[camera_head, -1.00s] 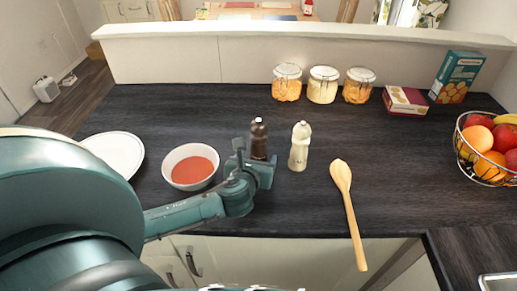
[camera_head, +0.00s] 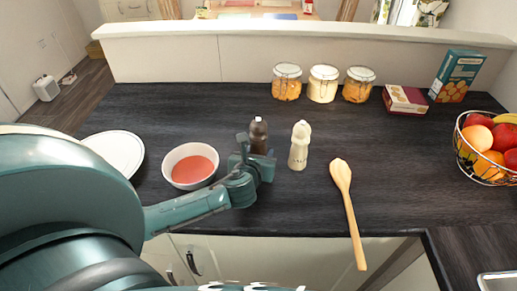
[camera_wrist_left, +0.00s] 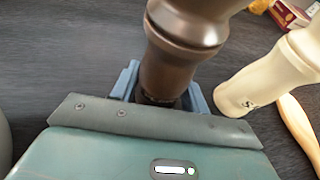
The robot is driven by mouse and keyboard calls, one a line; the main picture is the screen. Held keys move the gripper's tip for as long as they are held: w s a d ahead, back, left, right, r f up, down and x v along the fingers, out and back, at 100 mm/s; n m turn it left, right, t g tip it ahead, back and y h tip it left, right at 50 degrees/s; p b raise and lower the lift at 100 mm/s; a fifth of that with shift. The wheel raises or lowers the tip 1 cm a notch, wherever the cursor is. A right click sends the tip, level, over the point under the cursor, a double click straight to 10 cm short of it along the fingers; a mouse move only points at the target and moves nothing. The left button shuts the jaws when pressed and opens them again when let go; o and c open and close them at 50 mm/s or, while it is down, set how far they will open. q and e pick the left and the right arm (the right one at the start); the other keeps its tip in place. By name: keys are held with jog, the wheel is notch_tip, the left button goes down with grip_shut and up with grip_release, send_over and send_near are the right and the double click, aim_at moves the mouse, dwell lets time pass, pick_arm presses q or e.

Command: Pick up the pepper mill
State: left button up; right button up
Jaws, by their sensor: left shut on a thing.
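The dark brown pepper mill (camera_head: 258,134) stands upright on the dark counter, its lower part partly hidden behind my left gripper (camera_head: 256,163) in the head view. In the left wrist view the mill (camera_wrist_left: 180,50) rises between the two blue fingers of my left gripper (camera_wrist_left: 167,92), which is shut on its lower body. Whether the mill's base touches the counter is hidden. A cream mill marked with an S (camera_head: 299,146) stands upright just right of it, apart from it; it also shows in the left wrist view (camera_wrist_left: 265,80). My right gripper is not in view.
A bowl of red soup (camera_head: 191,184) and a white plate (camera_head: 122,150) are left of the gripper. A wooden spoon (camera_head: 343,178) lies to the right. Several glass jars (camera_head: 323,85), boxes (camera_head: 406,100) and a fruit basket (camera_head: 466,150) stand farther back and right. The counter's middle right is clear.

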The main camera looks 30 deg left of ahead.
aim_at(257, 128)
pick_arm(q)
jog(key=c, duration=0.3)
notch_tip(257, 128, up, 10)
jog(key=shift+r, duration=0.1)
dwell(0.3)
jog(key=o, duration=0.6)
jog(key=c, duration=0.4)
jog(key=shift+d, duration=0.1)
